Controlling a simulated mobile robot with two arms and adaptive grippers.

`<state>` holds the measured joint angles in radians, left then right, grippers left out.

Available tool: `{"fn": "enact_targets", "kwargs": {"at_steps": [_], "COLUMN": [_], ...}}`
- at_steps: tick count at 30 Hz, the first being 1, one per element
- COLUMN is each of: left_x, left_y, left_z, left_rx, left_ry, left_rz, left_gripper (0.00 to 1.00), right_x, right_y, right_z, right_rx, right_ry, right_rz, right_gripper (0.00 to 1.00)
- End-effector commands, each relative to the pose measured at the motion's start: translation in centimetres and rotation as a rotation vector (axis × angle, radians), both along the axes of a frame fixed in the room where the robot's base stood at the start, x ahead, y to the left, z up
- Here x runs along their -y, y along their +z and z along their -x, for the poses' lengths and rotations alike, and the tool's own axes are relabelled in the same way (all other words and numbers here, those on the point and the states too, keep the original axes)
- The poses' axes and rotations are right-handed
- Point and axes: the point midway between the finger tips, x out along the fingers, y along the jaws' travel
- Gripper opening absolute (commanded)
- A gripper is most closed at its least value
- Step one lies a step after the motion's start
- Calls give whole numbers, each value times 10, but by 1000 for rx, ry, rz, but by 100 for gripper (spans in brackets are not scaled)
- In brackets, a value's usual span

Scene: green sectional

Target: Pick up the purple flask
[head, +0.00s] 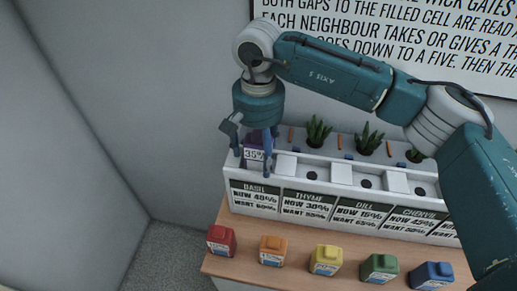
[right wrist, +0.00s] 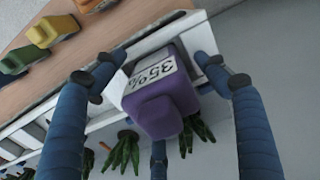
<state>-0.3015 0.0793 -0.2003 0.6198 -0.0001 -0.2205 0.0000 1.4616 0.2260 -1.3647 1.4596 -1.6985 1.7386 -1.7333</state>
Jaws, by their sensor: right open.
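The purple flask (head: 254,155), with a white label reading "35%", stands at the left end of the white planter (head: 300,166), above the "BASIL" panel. My right gripper (head: 252,148) is over it from above, with its fingers around the flask. In the right wrist view the purple flask (right wrist: 163,105) lies between the spread blue fingers, and gaps show between them and its sides. The gripper is open. The flask's base is partly hidden. My left gripper is in neither view.
Red (head: 221,241), orange (head: 272,250), yellow (head: 326,260), green (head: 379,268) and blue (head: 432,275) flasks stand in a row on the wooden shelf (head: 235,272) in front. Potted plants (head: 318,131) line the planter's back. A wall sign (head: 400,40) hangs behind my arm.

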Motion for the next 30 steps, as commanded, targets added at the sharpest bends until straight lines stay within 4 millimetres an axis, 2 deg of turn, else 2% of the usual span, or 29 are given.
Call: {"fn": "enact_targets", "kwargs": {"at_steps": [3, 4, 13, 23, 30], "left_x": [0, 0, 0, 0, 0], "left_y": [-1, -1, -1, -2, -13], "left_z": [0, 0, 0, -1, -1], "left_rx": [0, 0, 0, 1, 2], "left_ry": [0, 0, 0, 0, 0], "left_rz": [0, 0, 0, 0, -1], "left_gripper": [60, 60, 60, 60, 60], "right_x": [0, 0, 0, 0, -1], "right_y": [0, 0, 0, 4, 29], "right_z": [0, 0, 0, -1, -1], "right_rx": [0, 0, 0, 1, 5], "right_ry": [0, 0, 0, -1, -1], "right_rz": [0, 0, 0, -2, -3], "right_gripper": [73, 69, 10, 9, 9]}}
